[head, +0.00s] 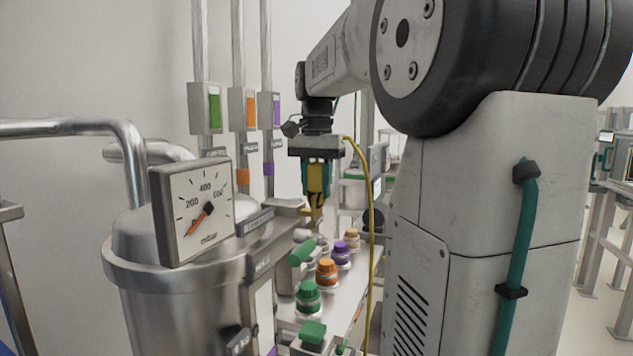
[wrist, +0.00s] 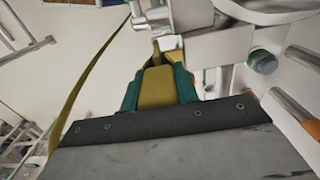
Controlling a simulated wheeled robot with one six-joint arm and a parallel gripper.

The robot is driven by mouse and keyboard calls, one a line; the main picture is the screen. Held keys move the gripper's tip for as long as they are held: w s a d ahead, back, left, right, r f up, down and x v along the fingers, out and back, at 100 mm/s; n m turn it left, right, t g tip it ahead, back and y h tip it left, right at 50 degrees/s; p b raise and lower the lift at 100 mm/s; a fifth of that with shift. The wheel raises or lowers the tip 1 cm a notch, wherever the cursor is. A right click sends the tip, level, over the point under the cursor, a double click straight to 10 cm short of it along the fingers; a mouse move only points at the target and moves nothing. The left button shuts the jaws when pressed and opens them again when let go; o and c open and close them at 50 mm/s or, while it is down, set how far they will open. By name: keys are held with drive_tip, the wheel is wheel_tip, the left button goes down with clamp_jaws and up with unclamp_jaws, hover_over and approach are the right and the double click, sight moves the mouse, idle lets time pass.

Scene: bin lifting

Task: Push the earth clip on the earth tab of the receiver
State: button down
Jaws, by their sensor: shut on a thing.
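My gripper (head: 317,188) points down beside the receiver, its teal fingers closed around the yellow earth clip (head: 317,206). In the wrist view the clip (wrist: 157,88) sits between the teal fingers of my gripper (wrist: 158,84), its narrow end pointing away toward grey metal parts. A yellow cable (head: 369,215) loops from the top of the gripper and hangs down on the right. The receiver (head: 178,300) is the steel vessel at left. I cannot make out the earth tab clearly, nor whether the clip touches it.
A dial gauge (head: 194,211) stands on the receiver. Green (head: 308,297), orange (head: 326,272) and purple (head: 341,252) capped fittings line the shelf below my gripper. Steel pipes (head: 237,60) rise behind. A green handle (head: 302,252) lies close below the clip.

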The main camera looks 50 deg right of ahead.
sight(317, 163)
drive_tip(key=shift+f, duration=0.2)
idle(0.5)
drive_tip(key=c, duration=1)
unclamp_jaws()
drive_tip(key=shift+o, duration=0.2)
wheel_tip(317, 163, up, 8)
drive_tip(key=shift+f, duration=0.1)
